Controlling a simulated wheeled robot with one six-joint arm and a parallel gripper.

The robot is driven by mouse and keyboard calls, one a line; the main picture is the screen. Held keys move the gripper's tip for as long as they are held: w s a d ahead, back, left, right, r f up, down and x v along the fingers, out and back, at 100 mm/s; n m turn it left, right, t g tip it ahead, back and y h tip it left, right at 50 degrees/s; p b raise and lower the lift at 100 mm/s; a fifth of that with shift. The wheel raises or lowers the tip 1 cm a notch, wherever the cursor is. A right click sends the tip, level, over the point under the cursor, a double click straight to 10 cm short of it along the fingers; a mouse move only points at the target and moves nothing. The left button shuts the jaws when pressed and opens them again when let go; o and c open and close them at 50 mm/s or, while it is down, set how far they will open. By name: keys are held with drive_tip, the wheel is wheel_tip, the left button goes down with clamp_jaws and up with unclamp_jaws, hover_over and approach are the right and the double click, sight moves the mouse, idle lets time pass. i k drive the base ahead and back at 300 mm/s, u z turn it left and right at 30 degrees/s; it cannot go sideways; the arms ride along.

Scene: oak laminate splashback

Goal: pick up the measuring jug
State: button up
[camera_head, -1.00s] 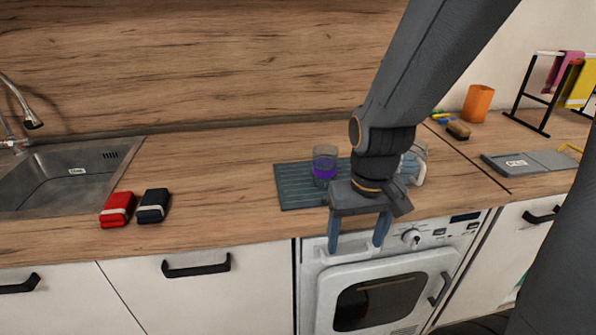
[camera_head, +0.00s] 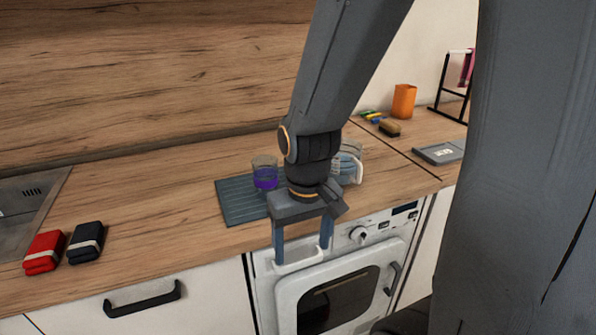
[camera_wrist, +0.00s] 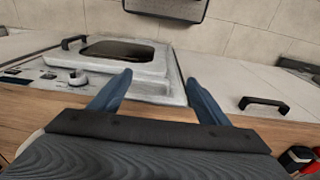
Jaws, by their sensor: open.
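The measuring jug (camera_head: 350,163) is clear with a pale handle on its right. It stands upright on the counter at the right end of the dark ribbed mat (camera_head: 239,203), partly hidden behind my arm. My gripper (camera_head: 302,254) is open and empty, with its blue fingers pointing down in front of the counter edge, nearer the camera than the jug. In the wrist view my gripper (camera_wrist: 158,92) has its fingers spread, with the washing machine front (camera_wrist: 112,70) and floor beyond.
A glass with purple liquid (camera_head: 265,174) stands on the mat, left of the jug. A red bundle (camera_head: 44,252) and a black bundle (camera_head: 86,242) lie by the sink (camera_head: 30,205).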

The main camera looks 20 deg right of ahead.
sight(346, 169)
drive_tip(key=u, duration=0.25)
drive_tip(key=k, duration=0.5)
drive_tip(key=z, duration=1.35)
